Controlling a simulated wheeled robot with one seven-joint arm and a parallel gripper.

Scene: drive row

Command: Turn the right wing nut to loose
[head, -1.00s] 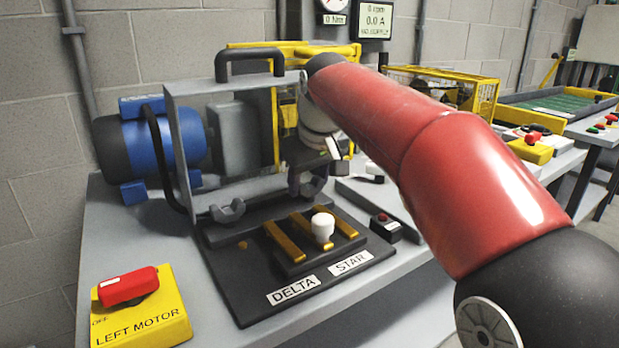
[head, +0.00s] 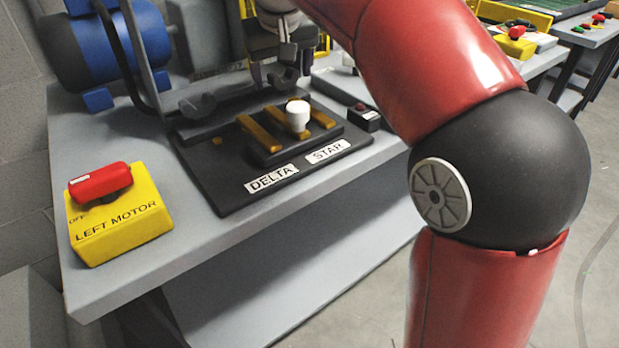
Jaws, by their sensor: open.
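The right wing nut (head: 284,78) is a small grey winged piece at the back edge of the black terminal board, mostly covered by my gripper. My gripper (head: 281,69) is open, pointing down, with a finger on each side of the nut. I cannot tell whether the fingers touch it. The black board (head: 225,190) carries brass bars, a white knob (head: 298,115) and the labels DELTA (head: 272,178) and STAR (head: 328,151).
A yellow LEFT MOTOR switch box (head: 120,215) with a red handle (head: 100,182) stands at the front left of the grey bench (head: 215,245). A blue motor (head: 85,50) is behind. A small black box with a red button (head: 363,118) sits right of the board.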

